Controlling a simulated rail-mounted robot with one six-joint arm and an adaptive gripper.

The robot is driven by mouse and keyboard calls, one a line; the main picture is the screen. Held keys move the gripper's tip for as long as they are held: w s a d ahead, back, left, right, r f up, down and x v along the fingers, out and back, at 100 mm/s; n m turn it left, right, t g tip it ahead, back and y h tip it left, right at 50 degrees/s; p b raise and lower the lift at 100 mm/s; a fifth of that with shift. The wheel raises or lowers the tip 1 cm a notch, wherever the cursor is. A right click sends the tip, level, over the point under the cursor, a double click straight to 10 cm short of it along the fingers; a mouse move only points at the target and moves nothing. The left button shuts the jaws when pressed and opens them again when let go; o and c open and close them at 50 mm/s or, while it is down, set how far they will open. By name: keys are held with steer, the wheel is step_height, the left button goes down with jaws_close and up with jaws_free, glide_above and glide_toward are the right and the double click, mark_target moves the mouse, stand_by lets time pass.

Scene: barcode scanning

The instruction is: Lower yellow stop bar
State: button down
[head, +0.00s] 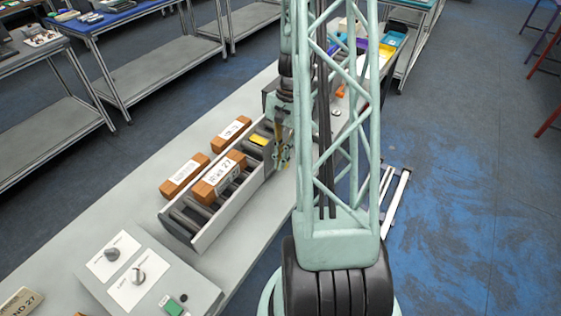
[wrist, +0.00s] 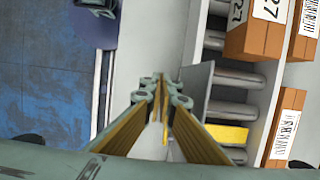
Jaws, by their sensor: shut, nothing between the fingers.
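The yellow stop bar (head: 259,139) shows as a small yellow block across the roller conveyor (head: 206,233), beyond the labelled box on the rollers. In the wrist view the yellow stop bar (wrist: 227,134) lies among the grey rollers, right of my gripper. My gripper (wrist: 160,82) is shut and empty, with its fingertips together beside the conveyor's side wall. In the head view my gripper (head: 281,157) is at the conveyor's far end, just right of the bar and partly hidden by my arm. I cannot tell how high the bar stands.
A brown box (head: 219,177) labelled 27 sits on the rollers. Two more brown boxes (head: 184,175) (head: 231,133) stand along the conveyor's left side. A control panel (head: 150,281) with two knobs and a green button is at the front. Coloured bins (head: 391,40) stand at the back.

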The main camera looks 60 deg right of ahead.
steer(key=shift+r, duration=0.15)
steer(key=a+r+p, duration=0.3)
steer(key=a+r, duration=0.4)
steer(key=r, duration=0.3)
steer(key=shift+r, duration=0.4)
stand_by(0.6)
stand_by(0.7)
steer(key=shift+a, duration=0.1)
